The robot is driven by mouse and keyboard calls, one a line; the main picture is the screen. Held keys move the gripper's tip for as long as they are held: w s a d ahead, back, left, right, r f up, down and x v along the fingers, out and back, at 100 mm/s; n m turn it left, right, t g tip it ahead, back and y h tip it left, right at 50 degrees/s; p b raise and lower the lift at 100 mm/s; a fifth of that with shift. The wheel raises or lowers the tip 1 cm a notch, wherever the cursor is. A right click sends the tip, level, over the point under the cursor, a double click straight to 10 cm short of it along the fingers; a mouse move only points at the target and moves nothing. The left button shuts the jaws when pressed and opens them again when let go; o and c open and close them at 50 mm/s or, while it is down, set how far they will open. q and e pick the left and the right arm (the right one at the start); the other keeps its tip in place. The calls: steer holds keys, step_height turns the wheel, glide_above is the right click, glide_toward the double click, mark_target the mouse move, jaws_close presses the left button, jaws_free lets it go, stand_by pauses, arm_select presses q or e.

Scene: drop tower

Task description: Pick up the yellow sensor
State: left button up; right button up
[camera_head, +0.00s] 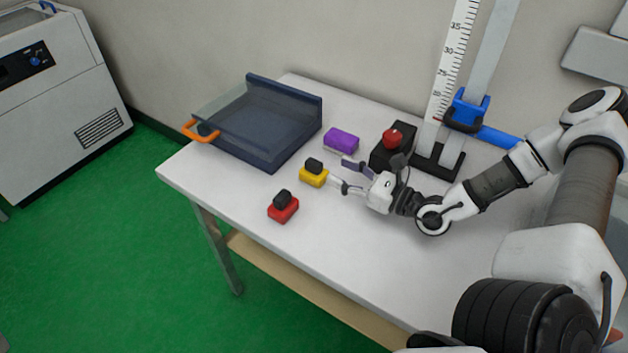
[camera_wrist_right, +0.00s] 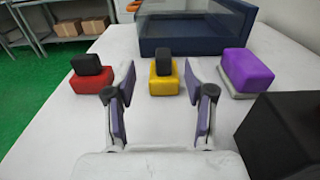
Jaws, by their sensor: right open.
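The yellow sensor (camera_head: 314,178) stands upright on the white table, a yellow block with a black knob on top. It also shows in the right wrist view (camera_wrist_right: 164,84), straight ahead between my fingers. My right gripper (camera_head: 344,175) is open, low over the table, just right of the sensor in the head view. In the right wrist view its two purple-padded fingers (camera_wrist_right: 160,95) are spread apart with nothing between them but the view of the sensor beyond. The sensor appears apart from the fingers. My left gripper is not in view.
A red sensor (camera_head: 283,208) and a purple block (camera_head: 342,139) stand either side of the yellow sensor. A dark blue tray (camera_head: 270,155) with a clear cover and orange handle (camera_head: 199,131) lies behind. A black box with a red button (camera_head: 393,138) and a ruler tower (camera_head: 450,65) stand right.

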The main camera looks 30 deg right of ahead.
mark_target(321, 168)
steer(key=f, duration=0.2)
steer(key=f+b, duration=0.1)
steer(key=shift+w+f, duration=0.15)
steer(key=shift+w, duration=0.15)
steer(key=shift+w+r, duration=0.4)
steer(key=shift+b+x, duration=0.3)
steer(key=shift+x, duration=0.5)
steer(key=b+x, duration=0.1)
steer(key=x, duration=0.4)
steer(key=shift+a+r, duration=0.1)
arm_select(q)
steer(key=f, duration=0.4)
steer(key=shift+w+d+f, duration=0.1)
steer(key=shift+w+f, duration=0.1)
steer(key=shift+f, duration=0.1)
arm_select(e)
steer(key=shift+r, duration=0.1)
jaws_close()
